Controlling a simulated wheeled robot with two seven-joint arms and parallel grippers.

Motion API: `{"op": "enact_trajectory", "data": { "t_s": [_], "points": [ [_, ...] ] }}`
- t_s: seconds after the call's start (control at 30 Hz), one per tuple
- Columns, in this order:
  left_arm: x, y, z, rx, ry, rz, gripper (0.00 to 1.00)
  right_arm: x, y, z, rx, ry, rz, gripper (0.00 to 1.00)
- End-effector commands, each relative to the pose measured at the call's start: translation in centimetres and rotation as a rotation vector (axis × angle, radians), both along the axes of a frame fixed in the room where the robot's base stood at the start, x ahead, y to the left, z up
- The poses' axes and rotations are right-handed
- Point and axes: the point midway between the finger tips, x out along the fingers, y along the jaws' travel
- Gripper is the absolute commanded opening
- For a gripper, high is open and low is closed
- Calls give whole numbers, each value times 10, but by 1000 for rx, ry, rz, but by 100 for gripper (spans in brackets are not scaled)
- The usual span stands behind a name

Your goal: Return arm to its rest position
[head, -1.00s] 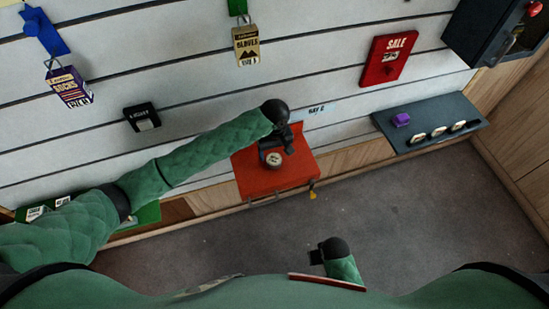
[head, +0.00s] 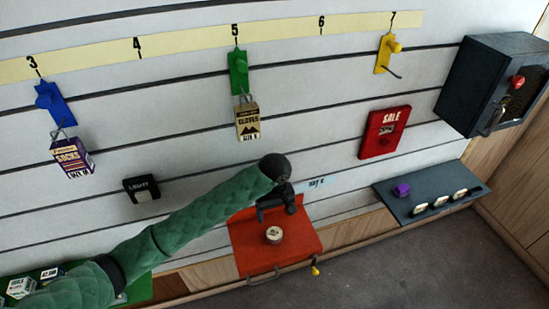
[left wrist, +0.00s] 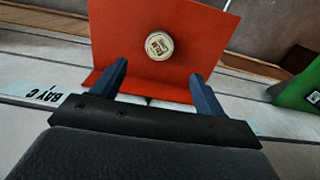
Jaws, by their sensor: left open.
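My left arm reaches in from the lower left of the head view. Its left gripper (head: 277,206) is open and empty, over the back edge of the red shelf (head: 262,254) by the slatted wall. In the left wrist view both fingers (left wrist: 158,82) stand apart with nothing between them. A small round tin with a pale lid (head: 274,235) sits on the red shelf, in front of the gripper and apart from it. The tin also shows in the left wrist view (left wrist: 159,45) beyond the fingertips. My right gripper is not in view.
A green shelf (head: 138,290) with small boxes is at lower left. A dark shelf (head: 400,205) with a purple block (head: 402,190) is at right. A dark cabinet (head: 462,85) juts out at upper right.

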Motion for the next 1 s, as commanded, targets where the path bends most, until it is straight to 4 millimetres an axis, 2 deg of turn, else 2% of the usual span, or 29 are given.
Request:
{"op": "enact_trajectory", "data": {
  "t_s": [0.17,0.27,0.6,0.77,1.0],
  "points": [
    [-2,-1,-1,-5,0,-6,73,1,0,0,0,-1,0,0],
    [-10,-4,-4,-28,-3,-29,73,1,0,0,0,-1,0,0],
    [-58,-14,-15,-172,-66,-178,73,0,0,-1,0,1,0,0],
    [-79,-8,-20,-221,-110,-233,73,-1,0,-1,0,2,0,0],
    [-109,13,-26,-259,-183,-295,73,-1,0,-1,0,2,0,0]
  ]
}}
